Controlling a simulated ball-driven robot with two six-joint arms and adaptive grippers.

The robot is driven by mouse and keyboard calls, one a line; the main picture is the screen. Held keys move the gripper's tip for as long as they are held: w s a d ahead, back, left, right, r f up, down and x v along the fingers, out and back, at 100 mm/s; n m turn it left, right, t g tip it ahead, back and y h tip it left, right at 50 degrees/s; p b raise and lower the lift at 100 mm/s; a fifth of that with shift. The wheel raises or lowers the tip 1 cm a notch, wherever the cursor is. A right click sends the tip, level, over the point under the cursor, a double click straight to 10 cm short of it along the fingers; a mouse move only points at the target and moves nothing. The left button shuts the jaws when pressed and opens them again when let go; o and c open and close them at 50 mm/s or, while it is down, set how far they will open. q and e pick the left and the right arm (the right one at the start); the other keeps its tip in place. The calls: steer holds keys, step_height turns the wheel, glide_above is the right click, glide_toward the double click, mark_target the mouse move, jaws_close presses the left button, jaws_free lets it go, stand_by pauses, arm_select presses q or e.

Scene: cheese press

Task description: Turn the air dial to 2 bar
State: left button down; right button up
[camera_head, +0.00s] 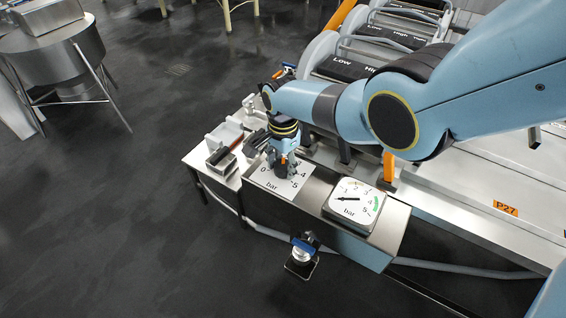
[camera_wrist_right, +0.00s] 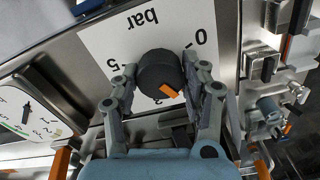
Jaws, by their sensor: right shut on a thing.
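The air dial (camera_wrist_right: 158,73) is a black round knob with an orange pointer mark, on a white plate (camera_head: 262,185) marked 0 to 5 bar. My right gripper (camera_head: 283,170) reaches down over the knob and hides most of it in the head view. In the right wrist view its two fingers (camera_wrist_right: 160,90) are closed on opposite sides of the knob. My left gripper is not seen.
Metal press bench with the label P27 (camera_head: 505,207) extends to the right. A small tray (camera_head: 222,160) with a dark-handled item sits left of the plate. A small blue and silver device (camera_head: 302,254) is in front of the bench.

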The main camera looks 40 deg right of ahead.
mark_target(283, 165)
steer(key=shift+m, duration=0.6)
steer(key=o, duration=1.2)
steer(key=shift+r, duration=0.1)
step_height(283, 165, up, 12)
steer(key=shift+f, duration=0.1)
stand_by(0.3)
